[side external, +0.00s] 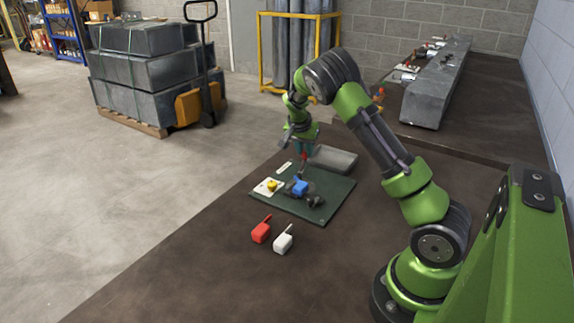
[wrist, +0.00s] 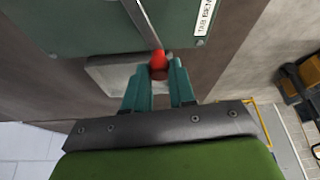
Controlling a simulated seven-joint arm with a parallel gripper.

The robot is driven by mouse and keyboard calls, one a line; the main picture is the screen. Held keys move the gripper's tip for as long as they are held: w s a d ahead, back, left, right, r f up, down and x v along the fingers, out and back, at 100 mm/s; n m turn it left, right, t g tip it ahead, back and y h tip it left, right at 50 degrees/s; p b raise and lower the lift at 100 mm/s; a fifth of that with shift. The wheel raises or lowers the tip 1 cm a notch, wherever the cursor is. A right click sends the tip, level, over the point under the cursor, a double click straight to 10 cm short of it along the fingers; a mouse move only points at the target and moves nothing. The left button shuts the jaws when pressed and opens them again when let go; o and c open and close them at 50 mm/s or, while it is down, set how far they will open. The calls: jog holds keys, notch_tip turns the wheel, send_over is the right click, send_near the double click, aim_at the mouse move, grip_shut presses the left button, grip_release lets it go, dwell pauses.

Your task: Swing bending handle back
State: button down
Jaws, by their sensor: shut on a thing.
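The bending handle is a thin grey rod (wrist: 140,22) with a red knob (wrist: 158,62) at its end. In the wrist view my gripper (wrist: 160,75) has its teal fingers on both sides of the red knob, shut on it. A blue block (side external: 299,187) with dark parts stands on the plate. The rod's pivot cannot be made out.
A yellow button (side external: 272,184) sits on a pale panel at the plate's left. A grey tray (side external: 334,158) lies at its back. The brown table is clear to the near left.

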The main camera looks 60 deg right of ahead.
jog(key=s+m, duration=0.1)
jog(key=s+m+g, duration=0.1)
jog(key=shift+d+m, duration=0.3)
jog(key=s+m+g, duration=0.1)
jog(key=s+m, duration=0.1)
jog(key=shift+s+m, duration=0.15)
jog(key=shift+m, duration=0.25)
jog(key=shift+s+m+g, duration=0.4)
jog(key=shift+s+m, duration=0.3)
jog(key=shift+m, duration=0.2)
jog(key=s+m, duration=0.1)
jog(key=s+m+y, duration=0.1)
jog(key=shift+a+m+g, duration=0.3)
jog(key=shift+a, duration=0.1)
jog(key=s+a+m, duration=0.1)
jog(key=m, duration=0.1)
jog(key=s+a+m+g+y, duration=0.1)
jog(key=m, duration=0.1)
jog(key=shift+s, duration=0.4)
jog(key=shift+s+a+m+y, duration=0.3)
jog(key=shift+a+m, duration=0.15)
jog(key=shift+m, duration=0.3)
jog(key=shift+s+a+m+y, duration=0.3)
jog(key=shift+a+m, duration=0.1)
jog(key=shift+m, duration=0.35)
jog(key=shift+a, duration=0.1)
jog(key=c, duration=1)
grip_release()
jog(key=shift+s, duration=0.1)
jog(key=shift+o, duration=0.2)
